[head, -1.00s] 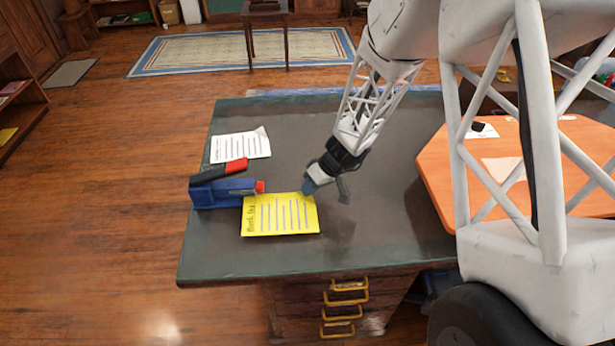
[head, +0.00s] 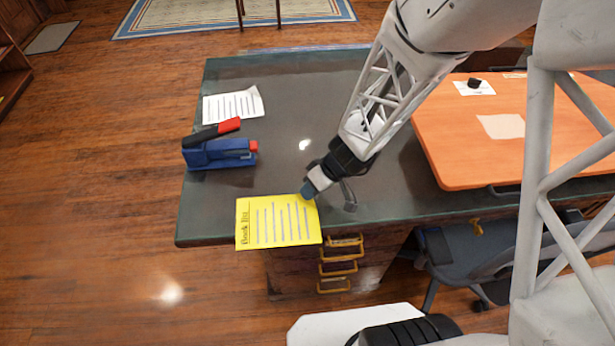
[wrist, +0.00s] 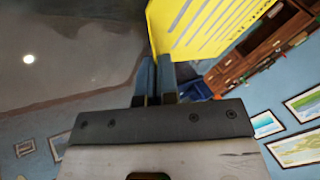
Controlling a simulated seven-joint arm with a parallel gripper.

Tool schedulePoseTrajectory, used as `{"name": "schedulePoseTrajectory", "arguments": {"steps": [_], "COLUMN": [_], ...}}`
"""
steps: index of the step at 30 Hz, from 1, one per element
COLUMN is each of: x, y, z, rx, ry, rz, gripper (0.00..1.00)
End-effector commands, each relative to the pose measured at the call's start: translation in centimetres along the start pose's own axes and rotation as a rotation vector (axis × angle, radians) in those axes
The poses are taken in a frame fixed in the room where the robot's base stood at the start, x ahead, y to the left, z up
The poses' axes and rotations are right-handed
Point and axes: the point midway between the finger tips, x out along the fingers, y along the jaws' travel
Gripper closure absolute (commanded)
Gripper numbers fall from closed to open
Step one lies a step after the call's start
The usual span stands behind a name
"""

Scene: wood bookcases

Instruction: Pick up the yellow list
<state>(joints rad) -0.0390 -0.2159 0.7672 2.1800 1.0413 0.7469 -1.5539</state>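The yellow list (head: 278,222) is a flat sheet with dark title letters and ruled lines. In the head view it appears raised, overlapping the desk's front edge. My gripper (head: 308,191) is at its upper right corner. In the wrist view the two blue fingers (wrist: 156,62) are close together, and the yellow list (wrist: 205,28) extends from their tips up and to the right. The gripper is shut on that corner. The exact pinch point between the fingers is hard to see.
The dark green-topped desk (head: 290,105) holds a blue stapler (head: 220,153) with a red-tipped handle and a white lined sheet (head: 233,105). An orange table (head: 460,130) stands at right, with a grey chair (head: 465,255) below it. Floor at left is clear.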

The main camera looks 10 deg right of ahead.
Motion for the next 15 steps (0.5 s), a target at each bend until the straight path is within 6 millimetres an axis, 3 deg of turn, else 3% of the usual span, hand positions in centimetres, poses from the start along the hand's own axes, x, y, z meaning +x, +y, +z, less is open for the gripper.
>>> {"name": "schedulePoseTrajectory", "arguments": {"steps": [15], "x": [0.3], "y": [-4.8], "z": [6.0], "rx": [0.000], "ry": [0.000], "rz": [-0.001], "gripper": [1.00]}}
